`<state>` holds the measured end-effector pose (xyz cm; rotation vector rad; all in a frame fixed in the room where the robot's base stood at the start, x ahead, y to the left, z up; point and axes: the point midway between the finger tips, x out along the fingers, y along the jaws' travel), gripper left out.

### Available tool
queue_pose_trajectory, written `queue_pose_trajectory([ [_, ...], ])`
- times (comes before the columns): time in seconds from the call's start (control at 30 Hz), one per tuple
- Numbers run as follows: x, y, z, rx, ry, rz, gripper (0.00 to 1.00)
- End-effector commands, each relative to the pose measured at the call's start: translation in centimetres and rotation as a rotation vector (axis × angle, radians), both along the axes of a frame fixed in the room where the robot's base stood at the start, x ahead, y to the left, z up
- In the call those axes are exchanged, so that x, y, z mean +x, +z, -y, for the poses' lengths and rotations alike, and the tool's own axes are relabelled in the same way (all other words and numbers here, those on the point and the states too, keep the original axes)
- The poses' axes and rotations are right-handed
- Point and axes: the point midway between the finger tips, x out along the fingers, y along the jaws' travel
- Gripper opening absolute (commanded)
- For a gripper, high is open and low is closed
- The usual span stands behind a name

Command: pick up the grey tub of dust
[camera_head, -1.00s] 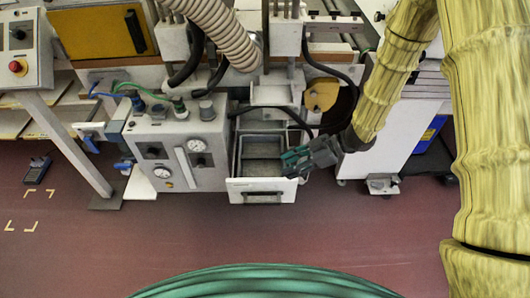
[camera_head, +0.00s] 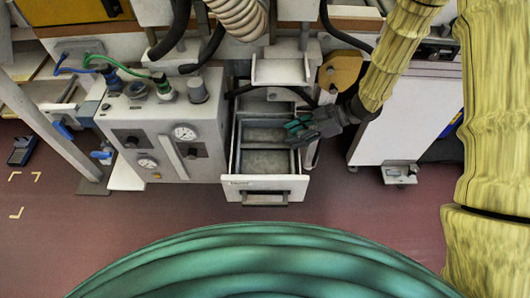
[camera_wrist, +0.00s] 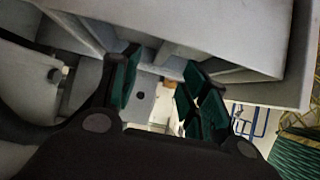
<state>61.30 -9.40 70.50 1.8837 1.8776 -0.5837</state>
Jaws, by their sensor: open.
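An open drawer-like bin (camera_head: 280,184) with a white front and a dark handle sticks out of the machine in the head view. Its grey inside (camera_head: 265,162) is split by a crosspiece; I cannot tell whether the grey there is a separate tub or dust. No other grey tub can be made out. My gripper (camera_head: 297,127) is open and empty at the bin's right rim, fingers pointing left; I cannot tell whether it touches. In the wrist view, the green-padded fingers (camera_wrist: 160,76) are apart, below pale panels with a recess between them.
A grey control box (camera_head: 165,140) with gauges and hoses stands left of the bin. A white cabinet (camera_head: 405,115) on castors stands to the right. A ribbed hose (camera_head: 238,18) and machine parts hang above. The red floor (camera_head: 130,225) in front is clear.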

Motion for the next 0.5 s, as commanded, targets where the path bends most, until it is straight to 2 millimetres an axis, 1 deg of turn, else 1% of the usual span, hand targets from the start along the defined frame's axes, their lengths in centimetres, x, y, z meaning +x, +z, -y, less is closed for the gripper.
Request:
queue_pose_trajectory([
  [0.17,0.0,-0.6,-0.4,0.0,0.0,0.0,0.45],
  [0.27,-0.1,-1.1,-1.2,0.0,0.003,0.001,0.45],
  [0.5,0.0,-2.9,-4.0,0.0,0.003,-0.001,0.45],
])
